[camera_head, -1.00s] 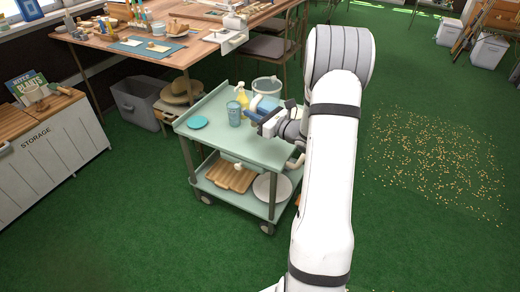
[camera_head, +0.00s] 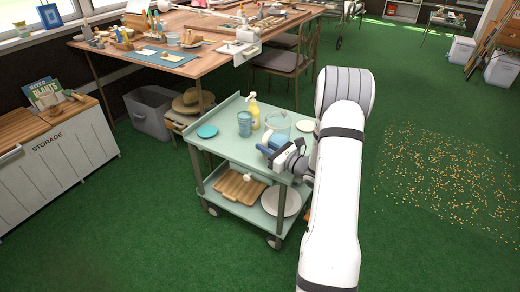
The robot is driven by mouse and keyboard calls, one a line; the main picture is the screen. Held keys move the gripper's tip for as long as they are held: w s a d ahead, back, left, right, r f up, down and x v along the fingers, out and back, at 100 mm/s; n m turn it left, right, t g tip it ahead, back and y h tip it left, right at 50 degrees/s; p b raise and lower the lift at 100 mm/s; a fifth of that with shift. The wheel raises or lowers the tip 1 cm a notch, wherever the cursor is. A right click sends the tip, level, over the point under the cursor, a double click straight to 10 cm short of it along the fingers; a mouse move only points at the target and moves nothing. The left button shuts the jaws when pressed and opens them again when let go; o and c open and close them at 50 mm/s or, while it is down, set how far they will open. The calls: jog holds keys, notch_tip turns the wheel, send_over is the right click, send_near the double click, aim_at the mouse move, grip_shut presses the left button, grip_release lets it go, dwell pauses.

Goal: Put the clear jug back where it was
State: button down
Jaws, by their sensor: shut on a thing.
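The clear jug (camera_head: 278,123) is a see-through vessel at the right part of the pale green cart's top shelf (camera_head: 222,148). My gripper (camera_head: 267,146), with blue fingers, is at the jug's near side and is shut on it. The fingers and wrist hide the jug's lower part, so I cannot tell whether its base touches the shelf.
On the cart top stand a blue cup (camera_head: 245,124), a yellow pump bottle (camera_head: 254,112), a teal plate (camera_head: 207,131) and a pale plate (camera_head: 305,126). The lower shelf holds a wooden board (camera_head: 240,188) and a round white plate (camera_head: 281,201). A wooden table (camera_head: 205,65) is behind.

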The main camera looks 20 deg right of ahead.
jog(key=c, duration=1.7)
grip_release()
jog(key=shift+f, duration=0.15)
jog(key=shift+c, duration=0.2)
jog(key=o, duration=0.4)
jog(key=shift+o, duration=0.2)
